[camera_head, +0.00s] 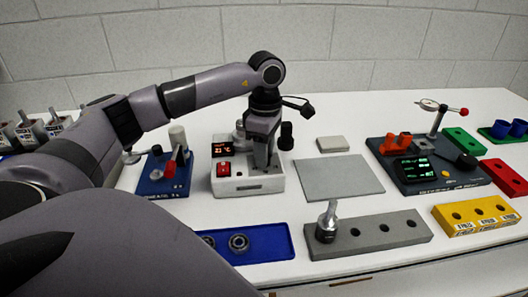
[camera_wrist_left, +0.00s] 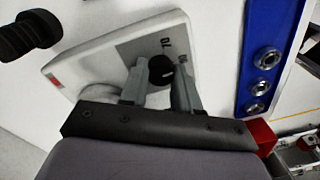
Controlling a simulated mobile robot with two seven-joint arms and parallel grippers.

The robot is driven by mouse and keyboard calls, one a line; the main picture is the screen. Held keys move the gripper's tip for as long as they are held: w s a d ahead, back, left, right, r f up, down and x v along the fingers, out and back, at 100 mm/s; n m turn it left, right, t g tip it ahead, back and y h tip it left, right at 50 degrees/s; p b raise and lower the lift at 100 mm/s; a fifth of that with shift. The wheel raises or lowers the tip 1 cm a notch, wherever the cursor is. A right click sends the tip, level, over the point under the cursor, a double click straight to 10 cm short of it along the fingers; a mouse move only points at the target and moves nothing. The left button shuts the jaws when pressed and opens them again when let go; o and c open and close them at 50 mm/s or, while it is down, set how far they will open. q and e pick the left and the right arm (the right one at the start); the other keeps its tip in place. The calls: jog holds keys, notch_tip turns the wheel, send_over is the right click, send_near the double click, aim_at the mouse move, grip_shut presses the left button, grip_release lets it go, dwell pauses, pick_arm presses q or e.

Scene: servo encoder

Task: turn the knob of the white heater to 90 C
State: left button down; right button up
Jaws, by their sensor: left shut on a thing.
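The white heater (camera_head: 262,184) stands left of the middle of the table, with a red switch (camera_head: 223,169) and a small display (camera_head: 222,149) on its left side. The display seems to read 21 C; the digits are small. My left gripper (camera_head: 263,163) points down over the heater's right part. In the left wrist view the black knob (camera_wrist_left: 161,70) sits on the heater's face (camera_wrist_left: 100,52), between the two grey fingers, which are shut on it. A pale line shows on the knob. Dial marks show beside it, partly hidden and hard to read. My right gripper is out of view.
A blue fixture (camera_head: 165,178) with a red lever stands left of the heater. A blue tray (camera_head: 270,243) with bearings and a grey block (camera_head: 370,236) lie in front. A bare grey plate (camera_head: 338,178) and a dark gauge stand (camera_head: 445,180) are to the right.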

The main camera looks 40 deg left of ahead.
pick_arm(q)
jog(key=shift+w+r+m, duration=0.1)
jog(key=shift+r+m, duration=0.05)
jog(key=shift+m, duration=0.55)
jog(key=c, duration=0.8)
grip_release()
notch_tip(320, 180, up, 7)
jog(key=shift+w+r+b, duration=0.1)
jog(key=shift+b, duration=0.2)
